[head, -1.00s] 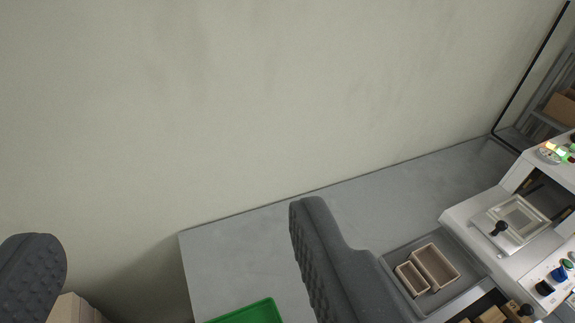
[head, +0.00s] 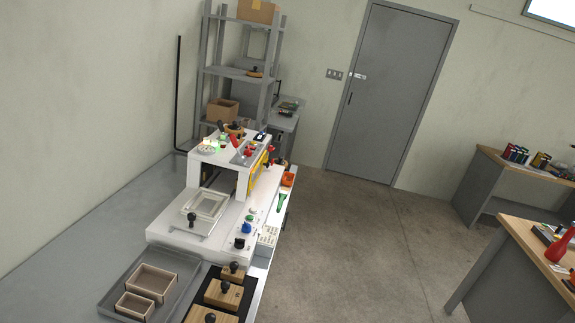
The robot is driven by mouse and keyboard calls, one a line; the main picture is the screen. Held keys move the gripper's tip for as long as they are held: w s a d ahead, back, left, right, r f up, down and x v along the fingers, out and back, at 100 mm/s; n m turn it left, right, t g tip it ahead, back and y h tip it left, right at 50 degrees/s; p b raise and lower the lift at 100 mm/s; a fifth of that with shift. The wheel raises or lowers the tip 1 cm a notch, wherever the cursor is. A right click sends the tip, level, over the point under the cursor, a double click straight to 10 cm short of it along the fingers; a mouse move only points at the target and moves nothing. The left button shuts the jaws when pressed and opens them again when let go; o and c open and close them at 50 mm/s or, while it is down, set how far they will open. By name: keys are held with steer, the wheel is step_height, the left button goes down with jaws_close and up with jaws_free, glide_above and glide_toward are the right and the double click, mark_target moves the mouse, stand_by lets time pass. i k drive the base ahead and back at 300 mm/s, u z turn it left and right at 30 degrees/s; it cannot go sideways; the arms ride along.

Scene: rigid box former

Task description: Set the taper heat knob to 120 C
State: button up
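The white box former machine (head: 166,229) stands on the grey bench left of centre. Its front panel carries a black knob (head: 239,243), a blue knob (head: 246,228) and a green button (head: 250,217) in a row. The labels and pointer marks are too small to read, so I cannot tell which is the taper heat knob or how it is set. My gripper is not in this view.
A grey tray (head: 112,290) with two box trays (head: 152,282) and wooden blocks with black knobs (head: 224,293) lie in front of the machine. Grey shelving (head: 232,72) stands behind. A grey door (head: 385,95) is at the back. Wood-topped benches (head: 510,168) stand right; the floor (head: 345,250) between is clear.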

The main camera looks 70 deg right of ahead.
mark_target(249, 153)
steer(key=z, duration=0.3)
steer(key=k, duration=0.8)
steer(key=z, duration=1.1)
steer(key=i, duration=1.2)
steer(key=u, duration=0.1)
